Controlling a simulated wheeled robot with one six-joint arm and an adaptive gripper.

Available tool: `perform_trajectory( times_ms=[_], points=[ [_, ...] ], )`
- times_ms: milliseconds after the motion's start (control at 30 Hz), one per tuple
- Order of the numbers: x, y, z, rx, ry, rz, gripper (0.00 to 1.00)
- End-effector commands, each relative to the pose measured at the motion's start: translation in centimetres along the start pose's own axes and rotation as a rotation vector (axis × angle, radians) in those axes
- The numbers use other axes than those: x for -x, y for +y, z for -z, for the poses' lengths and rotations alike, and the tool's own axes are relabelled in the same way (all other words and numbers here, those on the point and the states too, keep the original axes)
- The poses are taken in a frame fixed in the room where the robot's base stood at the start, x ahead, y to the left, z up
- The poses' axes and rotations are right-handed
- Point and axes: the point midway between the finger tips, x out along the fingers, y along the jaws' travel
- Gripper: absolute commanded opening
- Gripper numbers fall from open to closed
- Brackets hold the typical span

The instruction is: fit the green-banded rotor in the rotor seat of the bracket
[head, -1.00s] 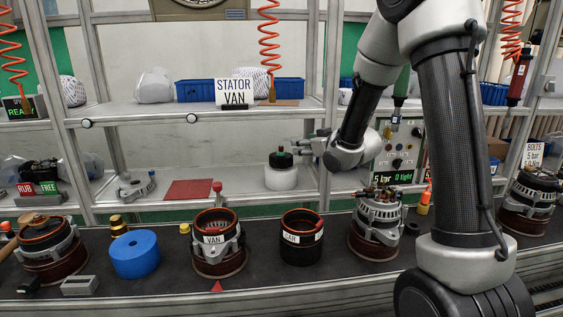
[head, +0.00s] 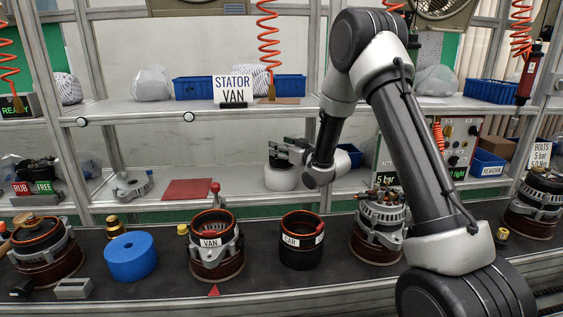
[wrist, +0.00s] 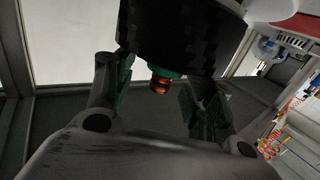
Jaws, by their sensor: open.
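The rotor (wrist: 185,35) shows in the wrist view as a dark ribbed cylinder with a green band and a copper-coloured shaft end. My gripper (wrist: 160,85) is open, with a finger on each side of that shaft end; I cannot tell whether they touch it. In the head view my gripper (head: 288,150) is at the white stand (head: 279,179) on the lower shelf and mostly covers the rotor. A silver bracket in a red-brown ring, marked VAN (head: 216,244), stands on the belt behind a red arrow. The inside of its seat is hard to make out.
A black ring marked CAR (head: 302,241) and a blue cylinder (head: 131,257) stand on the belt. Another assembled unit (head: 379,226) is to the right, partly behind my arm. A red mat (head: 187,189) lies on the lower shelf. The upper shelf (head: 150,112) is above my gripper.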

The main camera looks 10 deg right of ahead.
Motion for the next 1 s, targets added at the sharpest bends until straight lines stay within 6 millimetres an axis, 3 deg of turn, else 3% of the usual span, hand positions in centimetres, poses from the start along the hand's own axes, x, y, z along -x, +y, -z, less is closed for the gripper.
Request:
perform_trajectory(
  times_ms=[233, 533, 1000],
  points=[
    [-0.18, 0.0, -0.01, -0.001, 0.0, -0.001, 0.52],
    [-0.16, 0.01, 0.0, -0.001, -0.001, -0.001, 0.0],
    [-0.26, 0.04, 0.54, 0.002, 0.01, 0.0, 0.0]
  ],
)
